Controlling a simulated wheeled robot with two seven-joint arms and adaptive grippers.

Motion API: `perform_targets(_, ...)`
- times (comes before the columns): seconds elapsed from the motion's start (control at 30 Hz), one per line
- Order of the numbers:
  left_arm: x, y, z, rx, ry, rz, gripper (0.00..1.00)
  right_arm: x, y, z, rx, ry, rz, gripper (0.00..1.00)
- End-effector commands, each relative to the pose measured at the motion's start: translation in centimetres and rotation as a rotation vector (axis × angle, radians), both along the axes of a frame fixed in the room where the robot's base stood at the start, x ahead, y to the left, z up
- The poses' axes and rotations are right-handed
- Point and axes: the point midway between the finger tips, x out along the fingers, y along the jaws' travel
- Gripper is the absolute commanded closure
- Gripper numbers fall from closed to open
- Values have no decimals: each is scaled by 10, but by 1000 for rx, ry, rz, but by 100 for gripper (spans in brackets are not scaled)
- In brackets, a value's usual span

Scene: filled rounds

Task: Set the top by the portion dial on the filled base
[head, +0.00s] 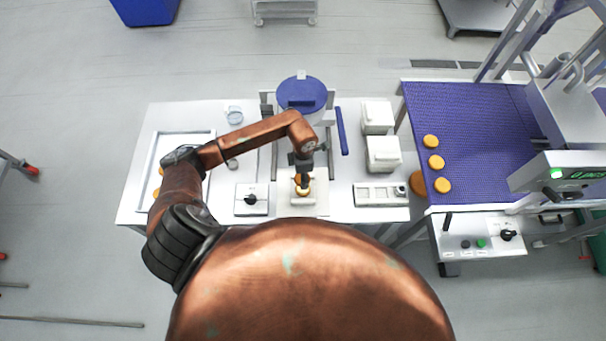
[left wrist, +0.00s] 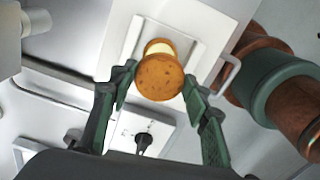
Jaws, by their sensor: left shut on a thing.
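My left gripper (head: 303,176) is shut on a brown round top, which shows between its green fingers in the left wrist view (left wrist: 160,79). Just past the top in that view is the filled base, its pale cream filling (left wrist: 158,48) partly covered by the top. They stand at the white holder plate (head: 321,205) below the hopper. I cannot tell whether top and filling touch. The portion dial (head: 251,199), a black knob on a pale box, is left of the plate and also shows in the left wrist view (left wrist: 144,141). My right gripper is out of view.
A blue-lidded hopper (head: 300,90) stands behind the plate. A white tray (head: 186,133) with rounds partly hidden by my arm is at left. Several orange rounds (head: 436,162) lie on the purple belt (head: 480,125).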

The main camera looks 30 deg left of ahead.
Motion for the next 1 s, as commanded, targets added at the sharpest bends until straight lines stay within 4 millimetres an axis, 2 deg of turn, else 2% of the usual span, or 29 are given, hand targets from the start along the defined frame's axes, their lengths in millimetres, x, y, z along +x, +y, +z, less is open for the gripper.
perform_targets(0.6,0,0,-50,1,0,-4,67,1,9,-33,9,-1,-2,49)
perform_targets(1.0,0,0,-54,0,0,-4,67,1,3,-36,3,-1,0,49)
